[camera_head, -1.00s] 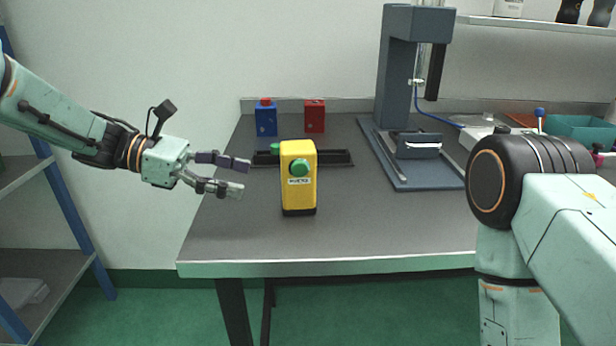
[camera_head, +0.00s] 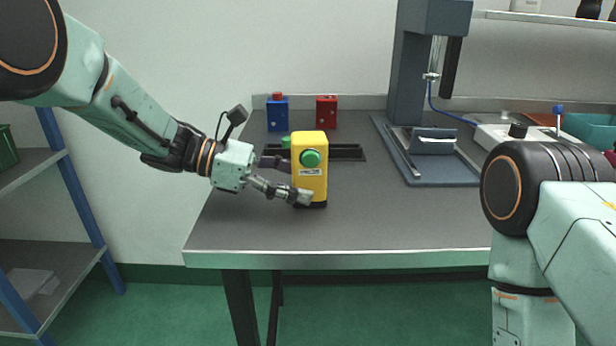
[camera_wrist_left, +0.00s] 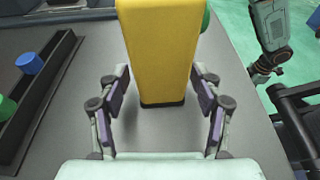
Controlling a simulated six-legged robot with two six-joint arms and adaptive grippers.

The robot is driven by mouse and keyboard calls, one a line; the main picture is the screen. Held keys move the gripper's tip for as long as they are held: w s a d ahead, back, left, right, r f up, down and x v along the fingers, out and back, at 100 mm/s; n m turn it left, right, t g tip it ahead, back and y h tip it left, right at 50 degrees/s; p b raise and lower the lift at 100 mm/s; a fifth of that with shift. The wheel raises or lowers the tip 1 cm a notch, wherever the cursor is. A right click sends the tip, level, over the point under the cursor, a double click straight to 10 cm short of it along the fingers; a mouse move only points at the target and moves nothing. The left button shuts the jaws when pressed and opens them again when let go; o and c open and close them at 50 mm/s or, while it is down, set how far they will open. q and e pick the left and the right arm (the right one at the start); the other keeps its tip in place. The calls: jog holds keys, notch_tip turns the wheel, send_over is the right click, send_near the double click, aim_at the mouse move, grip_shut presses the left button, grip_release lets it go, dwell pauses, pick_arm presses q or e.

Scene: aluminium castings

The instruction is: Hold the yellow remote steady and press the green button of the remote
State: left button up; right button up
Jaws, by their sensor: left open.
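The yellow remote (camera_head: 310,177) stands upright near the front of the grey table, its round green button (camera_head: 310,158) facing me. My left gripper (camera_head: 290,181) is at the remote's left side, open, with one finger behind it and one passing in front of its lower part. In the left wrist view the yellow remote (camera_wrist_left: 162,45) stands between the two spread fingers (camera_wrist_left: 160,87), with no clear contact visible. The green button shows there only as a sliver at the remote's right edge. My right gripper is not in the head view; a gripper (camera_wrist_left: 272,60) at the upper right of the wrist view looks like mine.
Behind the remote lies a black tray (camera_head: 350,152). A blue box (camera_head: 278,114) and a red box (camera_head: 326,112) stand at the back. A dark press stand (camera_head: 430,178) is to the right. The table's front edge (camera_head: 340,259) is close; the surface right of the remote is clear.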

pick_arm(q)
jog(key=shift+d, duration=0.45)
pick_arm(e)
jog(key=shift+f, duration=0.2)
pick_arm(q)
jog(key=c, duration=0.7)
jog(key=shift+c, duration=0.4)
pick_arm(e)
grip_shut()
dwell(0.5)
